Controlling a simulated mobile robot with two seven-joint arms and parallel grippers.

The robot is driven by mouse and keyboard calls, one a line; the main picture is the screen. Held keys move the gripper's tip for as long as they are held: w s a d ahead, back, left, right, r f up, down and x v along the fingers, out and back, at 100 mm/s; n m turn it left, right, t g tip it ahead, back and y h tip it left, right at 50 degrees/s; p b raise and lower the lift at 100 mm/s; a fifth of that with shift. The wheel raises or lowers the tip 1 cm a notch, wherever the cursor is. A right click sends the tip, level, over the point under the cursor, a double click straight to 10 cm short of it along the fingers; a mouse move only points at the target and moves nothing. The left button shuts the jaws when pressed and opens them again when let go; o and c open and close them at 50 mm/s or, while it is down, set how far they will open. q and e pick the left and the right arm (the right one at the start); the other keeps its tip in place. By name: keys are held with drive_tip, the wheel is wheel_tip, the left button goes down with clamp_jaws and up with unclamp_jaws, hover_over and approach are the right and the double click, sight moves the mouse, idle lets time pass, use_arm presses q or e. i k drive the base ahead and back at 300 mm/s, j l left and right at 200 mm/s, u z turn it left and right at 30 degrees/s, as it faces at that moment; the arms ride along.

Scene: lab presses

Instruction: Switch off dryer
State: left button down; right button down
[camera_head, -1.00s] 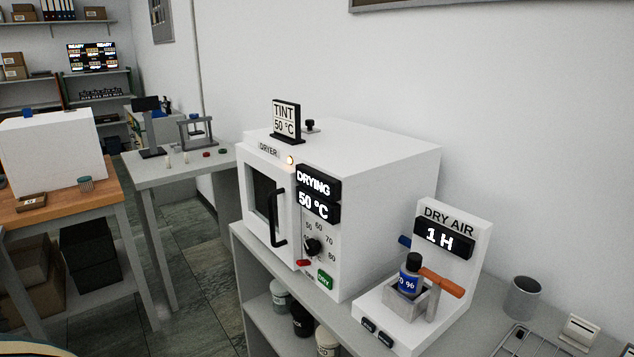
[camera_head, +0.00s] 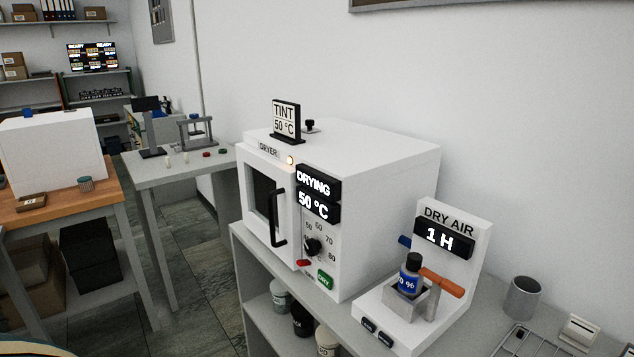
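The white dryer (camera_head: 370,190) stands on a grey bench, its door (camera_head: 266,205) with the black handle (camera_head: 278,217) shut. A black dial (camera_head: 313,246) sits below among temperature numbers. Under the dial are a red switch or button (camera_head: 303,263) and a green tag or button (camera_head: 325,279) with lettering. A sign (camera_head: 286,119) on top reads TINT 50 °C. Neither of my grippers shows in the view.
A DRY AIR unit (camera_head: 452,235) showing 1 H stands right of the dryer, holding a blue-labelled bottle (camera_head: 410,275) beside an orange handle (camera_head: 442,283). A grey cup (camera_head: 522,298) is farther right. Bottles (camera_head: 302,320) stand on the shelf below. Floor (camera_head: 205,290) is open at left.

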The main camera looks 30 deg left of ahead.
sight(301, 263)
drive_tip(key=k+j+u, duration=0.15)
drive_tip(key=u, duration=0.2)
drive_tip(key=k+j+u, duration=0.15)
drive_tip(key=u, duration=0.25)
